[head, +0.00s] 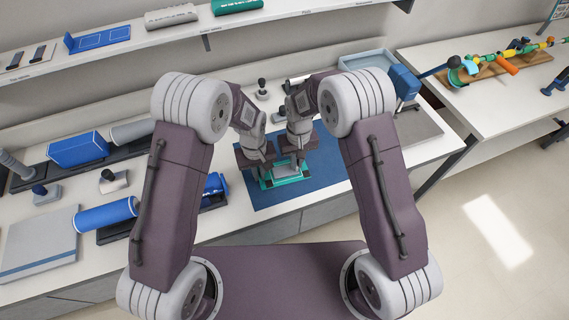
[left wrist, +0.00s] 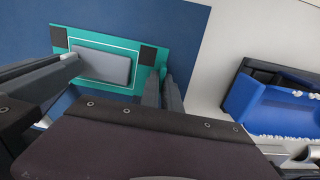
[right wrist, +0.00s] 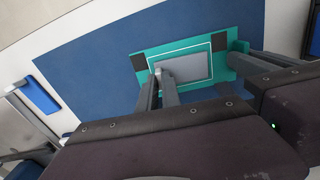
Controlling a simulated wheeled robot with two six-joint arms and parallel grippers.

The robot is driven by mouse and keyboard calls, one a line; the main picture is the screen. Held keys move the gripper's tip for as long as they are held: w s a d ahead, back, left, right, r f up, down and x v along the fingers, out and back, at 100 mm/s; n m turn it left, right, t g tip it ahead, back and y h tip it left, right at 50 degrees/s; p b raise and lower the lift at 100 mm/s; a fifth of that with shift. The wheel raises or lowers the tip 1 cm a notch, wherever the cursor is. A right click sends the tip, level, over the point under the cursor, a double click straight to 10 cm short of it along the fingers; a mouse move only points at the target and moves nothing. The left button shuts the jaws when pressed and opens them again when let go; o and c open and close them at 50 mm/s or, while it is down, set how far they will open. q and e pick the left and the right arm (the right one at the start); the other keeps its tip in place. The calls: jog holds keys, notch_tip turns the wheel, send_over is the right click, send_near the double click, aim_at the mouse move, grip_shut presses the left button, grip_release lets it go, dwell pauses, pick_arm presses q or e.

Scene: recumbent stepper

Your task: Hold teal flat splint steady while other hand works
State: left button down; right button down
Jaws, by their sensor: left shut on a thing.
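The teal flat splint (head: 284,182) lies on a blue mat, with a grey pad on its middle and dark squares at its corners. It also shows in the left wrist view (left wrist: 60,40) and the right wrist view (right wrist: 225,40). My left gripper (left wrist: 160,82) is shut on the splint's edge beside one dark square. The grey pad (left wrist: 103,66) also shows in the right wrist view (right wrist: 186,68). My right gripper (right wrist: 157,74) has its fingertips at the pad's end, with the fingers close together. Whether they grip the pad is unclear. The arms partly hide the splint in the head view.
The blue mat (head: 325,180) has clear room right of the splint. Blue rolls and blocks (head: 106,213) stand to the left. A pale blue tray (head: 365,61) and blue box (head: 403,82) stand at the back right. A shelf (head: 180,37) runs above the counter.

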jog(key=shift+r, duration=0.3)
notch_tip(320, 180, up, 9)
dwell(1.0)
pick_arm(q)
jog(key=c, duration=1.5)
grip_release()
